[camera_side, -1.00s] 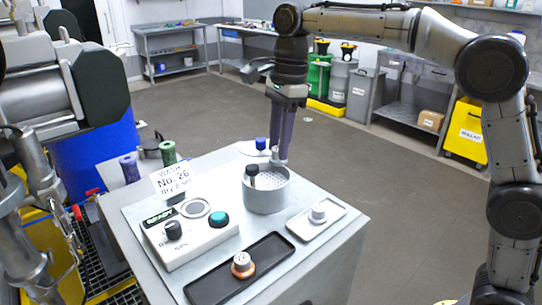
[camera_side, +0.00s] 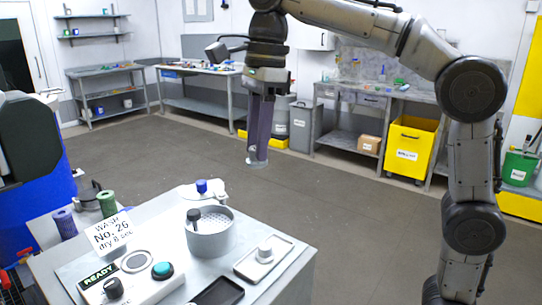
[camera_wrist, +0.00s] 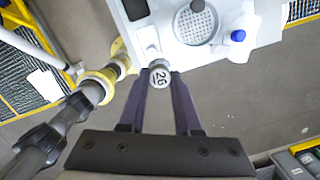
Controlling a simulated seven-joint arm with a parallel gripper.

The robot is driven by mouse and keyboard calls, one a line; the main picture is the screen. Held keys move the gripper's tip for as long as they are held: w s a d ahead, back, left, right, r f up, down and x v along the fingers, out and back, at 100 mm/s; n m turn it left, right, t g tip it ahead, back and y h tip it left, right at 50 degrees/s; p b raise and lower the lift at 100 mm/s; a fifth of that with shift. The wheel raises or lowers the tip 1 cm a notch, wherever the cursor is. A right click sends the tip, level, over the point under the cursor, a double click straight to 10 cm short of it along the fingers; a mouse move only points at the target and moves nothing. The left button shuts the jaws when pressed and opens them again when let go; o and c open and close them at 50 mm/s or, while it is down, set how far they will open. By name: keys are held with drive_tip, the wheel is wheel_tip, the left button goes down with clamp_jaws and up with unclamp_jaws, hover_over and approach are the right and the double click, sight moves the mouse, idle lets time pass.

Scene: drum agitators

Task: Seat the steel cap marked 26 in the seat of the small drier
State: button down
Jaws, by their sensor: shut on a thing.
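My gripper (camera_side: 257,160) is shut on the steel cap (camera_side: 257,162), held in the air beyond the bench. In the wrist view, the cap (camera_wrist: 159,76) sits between the fingertips with its "26" face showing. A grey round pot with a perforated floor (camera_side: 222,242), apparently the small drier, stands on the bench, lower and left of the cap in the side view; it also shows in the wrist view (camera_wrist: 195,25). A dark-topped peg (camera_side: 194,217) stands in the pot. I cannot make out which part is the seat.
A white tray (camera_side: 248,272) bears another steel knob. A black tray (camera_side: 218,293) is cut off at the bottom. A blue-topped piece (camera_side: 201,186) stands behind the pot. A control box (camera_side: 128,285) reads READY; a sign (camera_side: 108,233) reads WASH No. 26. Open floor lies beyond the bench.

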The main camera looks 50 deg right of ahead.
drive_tip(key=w+a+f+m, duration=0.1)
drive_tip(key=w+a+f, duration=0.4)
drive_tip(key=w+a, duration=0.9)
drive_tip(key=shift+n, duration=0.3)
drive_tip(key=shift+w+a+f, duration=0.1)
drive_tip(key=shift+a+f, duration=0.6)
drive_tip(key=shift+f, duration=1.2)
drive_tip(key=shift+w+a+f, duration=0.1)
drive_tip(key=shift+a+f, duration=0.65)
drive_tip(key=shift+f, duration=1.15)
drive_tip(key=shift+a+f, duration=0.7)
drive_tip(key=shift+f, duration=1.2)
drive_tip(key=shift+f, duration=0.4)
drive_tip(key=c, duration=0.5)
unclamp_jaws()
